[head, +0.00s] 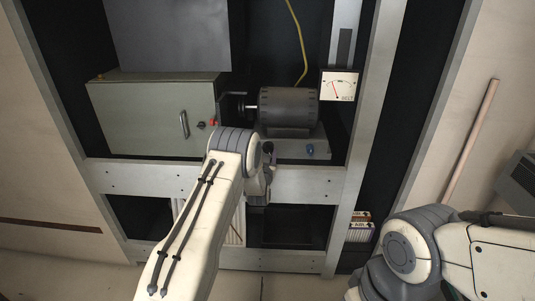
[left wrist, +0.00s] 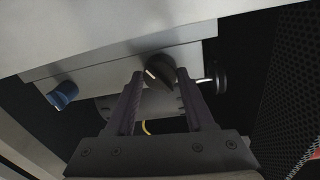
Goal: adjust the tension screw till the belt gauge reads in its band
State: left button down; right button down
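The belt gauge (head: 339,86) is a white dial marked BELT at the upper right of the rack in the head view. Its red needle leans left of centre; its band is too small to make out. A black knob with a white mark (left wrist: 160,72) sits on the grey panel below the motor; it also shows in the head view (head: 268,147). A blue knob (left wrist: 63,94) is apart from it on that panel. I cannot tell which is the tension screw. My left gripper (left wrist: 160,82) is open, its fingertips on either side of the black knob. My right gripper is out of view.
The dark motor (head: 287,107) stands behind the panel, with a grey-green cabinet (head: 150,115) to its left. A rack crossbar (head: 310,184) runs just below the panel. A dark round part (left wrist: 219,78) lies beside the black knob. My right arm is at lower right.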

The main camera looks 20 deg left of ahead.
pick_arm(q)
jog(key=shift+m, duration=0.4)
jog(key=m+b, duration=0.2)
jog(key=m, duration=0.1)
jog(key=shift+m, duration=0.3)
jog(key=shift+r+m+b, duration=0.1)
jog(key=shift+m+b, duration=0.85)
jog(key=shift+m, duration=1.15)
jog(key=shift+g, duration=0.3)
jog(key=shift+c, duration=1.3)
grip_release()
jog(key=v, duration=1)
jog(key=shift+s+d, duration=0.15)
jog(key=shift+s, duration=0.1)
